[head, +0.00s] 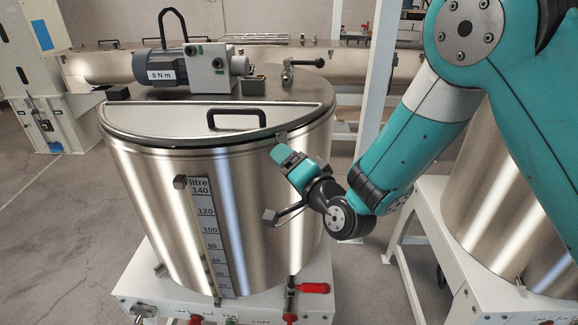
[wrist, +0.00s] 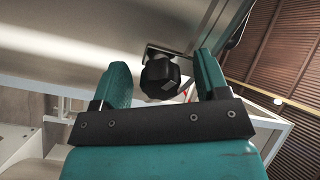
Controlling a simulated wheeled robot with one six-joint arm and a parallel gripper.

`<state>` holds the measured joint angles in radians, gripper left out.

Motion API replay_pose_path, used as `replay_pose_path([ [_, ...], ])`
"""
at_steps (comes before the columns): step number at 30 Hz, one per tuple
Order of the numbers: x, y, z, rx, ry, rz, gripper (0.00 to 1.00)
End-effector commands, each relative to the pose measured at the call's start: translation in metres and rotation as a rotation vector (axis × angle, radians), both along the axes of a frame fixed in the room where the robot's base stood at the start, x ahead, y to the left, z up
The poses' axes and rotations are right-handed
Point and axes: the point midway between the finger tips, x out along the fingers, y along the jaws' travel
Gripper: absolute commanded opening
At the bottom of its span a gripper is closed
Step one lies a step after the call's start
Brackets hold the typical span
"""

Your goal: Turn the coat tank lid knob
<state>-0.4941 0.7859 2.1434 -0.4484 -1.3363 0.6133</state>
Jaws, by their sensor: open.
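The coat tank (head: 150,210) is a steel drum with a litre scale, with "COAT" on its white base. Its lid (head: 190,118) is shut and has a black bar handle (head: 237,118). My gripper (head: 282,152) is at the tank's right front side, just below the lid rim. In the wrist view, a black faceted knob (wrist: 160,76) sits on a bracket between the two teal fingers of my gripper (wrist: 162,64). The fingers are open, one on each side, with gaps visible. In the head view my gripper hides the knob.
A motor (head: 168,67) and a valve (head: 302,68) are on the tank top. A side fitting (head: 270,216) juts out below my gripper. A white post (head: 373,90) stands behind, and another steel tank (head: 490,200) is at the right. Floor at the left is clear.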

Motion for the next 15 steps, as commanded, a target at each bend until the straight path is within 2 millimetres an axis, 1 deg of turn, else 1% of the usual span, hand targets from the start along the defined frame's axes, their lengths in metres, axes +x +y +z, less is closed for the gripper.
replay_pose_path([
  [2,0.0,0.0,-0.0007,-0.057,-0.039,0.0,0.68],
  [4,-0.0003,0.0004,-0.0017,-0.171,-0.12,0.001,0.68],
  [9,-0.0001,-0.0001,-0.0093,-0.585,-0.402,-0.001,0.68],
  [12,0.0006,-0.0011,-0.008,-0.716,-0.489,-0.002,0.68],
  [15,0.0011,-0.0016,-0.0051,-0.78,-0.529,-0.002,0.68],
])
